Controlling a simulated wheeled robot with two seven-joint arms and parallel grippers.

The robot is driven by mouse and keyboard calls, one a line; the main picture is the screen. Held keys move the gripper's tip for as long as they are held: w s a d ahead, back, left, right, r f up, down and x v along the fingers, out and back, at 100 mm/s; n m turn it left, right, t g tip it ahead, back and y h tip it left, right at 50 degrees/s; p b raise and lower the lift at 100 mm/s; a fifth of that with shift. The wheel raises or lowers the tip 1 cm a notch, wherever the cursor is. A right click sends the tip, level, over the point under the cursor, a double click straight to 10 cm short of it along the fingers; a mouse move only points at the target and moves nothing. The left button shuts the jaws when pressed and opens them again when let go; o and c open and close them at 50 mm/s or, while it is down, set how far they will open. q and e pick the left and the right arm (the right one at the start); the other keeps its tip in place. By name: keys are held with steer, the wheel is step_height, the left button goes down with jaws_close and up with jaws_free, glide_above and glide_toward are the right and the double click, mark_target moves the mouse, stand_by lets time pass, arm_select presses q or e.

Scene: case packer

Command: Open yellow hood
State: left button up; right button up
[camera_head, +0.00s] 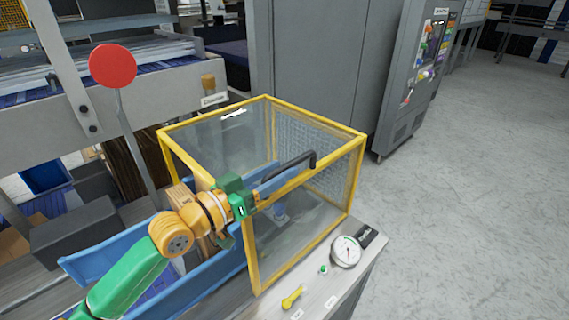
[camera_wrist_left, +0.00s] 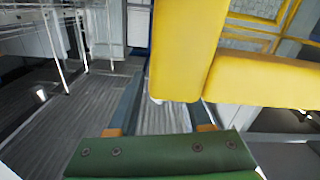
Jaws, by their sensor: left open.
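The yellow hood (camera_head: 262,240) is a box of yellow frame bars with clear and mesh panels, and it is closed on the machine. A black handle (camera_head: 306,156) stands on its top front edge. My left gripper (camera_head: 284,174) is open at that edge, with its blue-grey fingers beside the handle. I cannot tell whether the handle lies between them. In the left wrist view, yellow frame bars (camera_wrist_left: 265,78) pass close to the camera and hide part of the fingers (camera_wrist_left: 160,100). The handle is not clear there. My right gripper is not in view.
A round gauge (camera_head: 346,250), a green button (camera_head: 323,269) and a yellow knob (camera_head: 292,297) sit on the front panel. A red disc on a post (camera_head: 113,66) stands at left. A grey cabinet (camera_head: 320,70) is behind. Open floor (camera_head: 470,180) lies right.

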arm_select(q)
steer(key=shift+x, duration=1.25)
steer(key=shift+s+a, duration=0.1)
steer(key=shift+c, duration=0.2)
jaws_close()
